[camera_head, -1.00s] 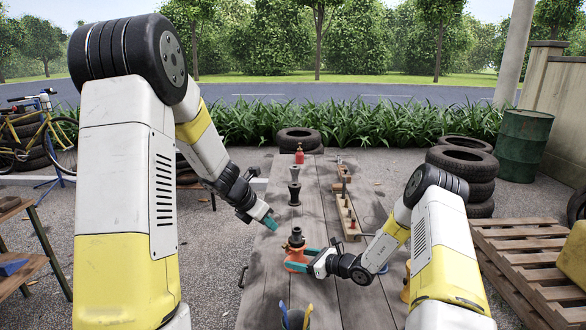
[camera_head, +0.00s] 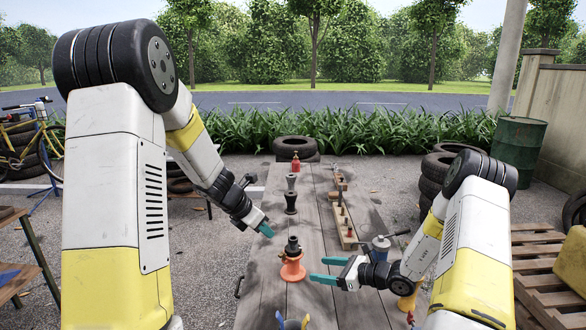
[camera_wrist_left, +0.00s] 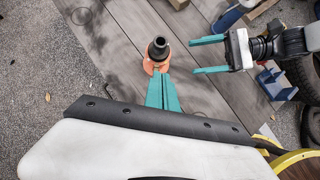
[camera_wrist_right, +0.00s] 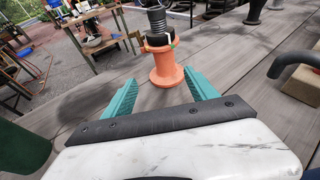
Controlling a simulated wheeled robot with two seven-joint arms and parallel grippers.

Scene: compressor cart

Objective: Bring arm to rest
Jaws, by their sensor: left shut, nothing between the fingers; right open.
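My left gripper (camera_head: 266,229) is shut and empty, held above the table's left side, up and left of an orange stand with a dark fitting on it. Its shut teal fingers also show in the left wrist view (camera_wrist_left: 163,94). My right gripper (camera_head: 322,269) is open and empty, to the right of the orange stand (camera_head: 292,270). In the right wrist view the stand (camera_wrist_right: 166,70) is upright beyond the spread teal fingers (camera_wrist_right: 160,92), apart from them. The dark fitting (camera_head: 292,246) sits upright in the stand's top.
The plank table (camera_head: 314,220) holds dark fittings (camera_head: 291,194), a red bottle (camera_head: 295,162), a wooden peg block (camera_head: 343,225) and a blue-grey can (camera_head: 381,246). Blue and yellow handles (camera_head: 293,322) show at the near edge. Pallets (camera_head: 545,265) stand right.

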